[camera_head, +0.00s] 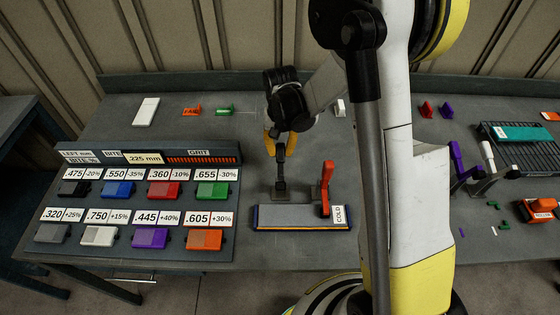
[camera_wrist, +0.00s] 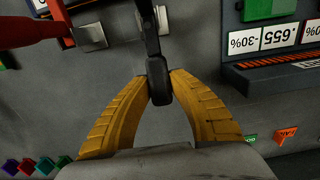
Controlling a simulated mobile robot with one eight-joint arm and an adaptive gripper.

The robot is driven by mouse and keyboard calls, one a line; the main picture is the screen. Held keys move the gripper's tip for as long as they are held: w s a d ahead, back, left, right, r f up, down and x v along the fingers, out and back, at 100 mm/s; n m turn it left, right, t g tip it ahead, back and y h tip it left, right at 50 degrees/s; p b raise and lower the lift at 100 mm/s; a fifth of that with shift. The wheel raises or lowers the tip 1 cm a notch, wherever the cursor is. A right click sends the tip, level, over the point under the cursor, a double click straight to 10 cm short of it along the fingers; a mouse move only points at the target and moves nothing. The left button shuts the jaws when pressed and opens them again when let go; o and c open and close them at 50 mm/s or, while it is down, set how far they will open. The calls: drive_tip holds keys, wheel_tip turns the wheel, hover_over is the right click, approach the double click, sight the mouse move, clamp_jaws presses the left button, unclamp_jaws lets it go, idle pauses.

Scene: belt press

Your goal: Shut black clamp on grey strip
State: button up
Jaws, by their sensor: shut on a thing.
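The black clamp (camera_head: 281,172) stands at the back left of the grey strip (camera_head: 300,216), its lever raised and roughly upright. My gripper (camera_head: 276,143) is shut on the upper end of this lever. In the wrist view, my yellow fingers (camera_wrist: 160,82) close around the black clamp's lever end (camera_wrist: 158,92). A red clamp (camera_head: 326,185) stands upright at the strip's right end and also shows in the wrist view (camera_wrist: 30,30).
A sign reading COLD (camera_head: 340,215) is at the strip's right end. A rack of coloured blocks (camera_head: 240,152) with number labels stands close on the left. Purple and white levers (camera_head: 487,155) and a teal block (camera_head: 515,132) are at the right. Bench behind the strip is mostly clear.

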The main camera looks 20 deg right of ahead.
drive_tip(key=shift+s+a+r+p, duration=0.25)
drive_tip(key=shift+s+r+p, duration=0.05)
drive_tip(key=shift+s+r, duration=0.65)
drive_tip(key=shift+s+a+r, duration=0.25)
drive_tip(key=shift+s+r, duration=0.2)
drive_tip(key=shift+s, duration=0.3)
drive_tip(key=shift+s+a+r, duration=0.25)
drive_tip(key=shift+s+r, duration=0.15)
drive_tip(key=shift+s, duration=0.3)
drive_tip(key=shift+s+a+r, duration=0.15)
drive_tip(key=shift+s+a, duration=0.15)
drive_tip(key=shift+s, duration=0.55)
drive_tip(key=shift+s+a+r, duration=0.1)
drive_tip(key=shift+s+a, duration=0.15)
drive_tip(key=shift+s, duration=0.6)
drive_tip(key=shift+s+a+f, duration=0.15)
drive_tip(key=shift+s, duration=0.2)
drive_tip(key=shift+s+a, duration=0.1)
drive_tip(key=shift+s, duration=0.25)
drive_tip(key=o, duration=0.8)
